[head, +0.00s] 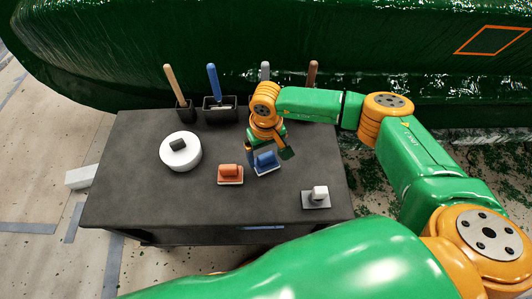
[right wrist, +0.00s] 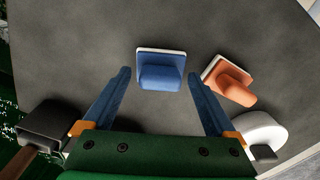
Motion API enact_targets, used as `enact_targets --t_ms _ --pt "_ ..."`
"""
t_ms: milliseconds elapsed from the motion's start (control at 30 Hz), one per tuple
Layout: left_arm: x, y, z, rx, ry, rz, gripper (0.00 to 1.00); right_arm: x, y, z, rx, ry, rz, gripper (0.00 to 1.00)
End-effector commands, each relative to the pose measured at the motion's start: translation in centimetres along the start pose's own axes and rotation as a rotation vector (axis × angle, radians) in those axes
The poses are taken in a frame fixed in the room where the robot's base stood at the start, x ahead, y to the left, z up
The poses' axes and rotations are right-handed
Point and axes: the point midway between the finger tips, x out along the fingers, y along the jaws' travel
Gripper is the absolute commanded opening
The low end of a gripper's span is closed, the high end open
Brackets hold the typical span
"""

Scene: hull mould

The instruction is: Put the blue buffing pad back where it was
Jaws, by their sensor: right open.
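The blue buffing pad (head: 265,161) has a blue grip block on a pale base and lies on the dark table (head: 135,205), just right of the orange pad (head: 230,171). My right gripper (head: 270,149) is open above and behind it. In the right wrist view, the blue pad (right wrist: 161,70) shows between the two blue fingertips of the gripper (right wrist: 159,76), with gaps on both sides. The orange pad (right wrist: 230,82) lies outside the right-hand finger. The fingers partly cover the blue pad in the head view. My left gripper is not in view.
A grey-white pad (head: 316,197) lies near the table's front right. A white round block (head: 181,153) with a dark grip stands on the left. Holders with upright handles, such as the blue one (head: 213,82), line the back edge below the green hull (head: 180,40). The front left is clear.

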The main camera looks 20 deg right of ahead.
Motion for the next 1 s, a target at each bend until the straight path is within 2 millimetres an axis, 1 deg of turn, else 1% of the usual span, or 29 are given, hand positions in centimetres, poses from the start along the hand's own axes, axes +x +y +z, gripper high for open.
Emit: enact_targets --t_ms 67,300,400,467,600,1000 --pt "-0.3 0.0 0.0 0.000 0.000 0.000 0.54 -1.5 0.0 -0.1 -0.001 0.004 -0.001 0.92" --pt "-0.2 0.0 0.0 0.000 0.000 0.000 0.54 -8.2 0.0 -0.1 -0.002 0.006 0.000 0.92" --pt "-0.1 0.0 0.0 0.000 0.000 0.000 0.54 -10.4 0.0 -0.1 -0.001 0.005 0.000 0.92" --pt "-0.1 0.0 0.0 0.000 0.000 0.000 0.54 -11.3 0.0 -0.1 0.000 0.004 -0.001 0.92" --pt "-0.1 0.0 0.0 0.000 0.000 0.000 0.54 -12.2 0.0 0.0 -0.001 0.001 -0.001 0.92" --pt "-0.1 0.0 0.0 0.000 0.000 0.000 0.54 -12.2 0.0 0.0 -0.001 0.000 -0.001 0.92"
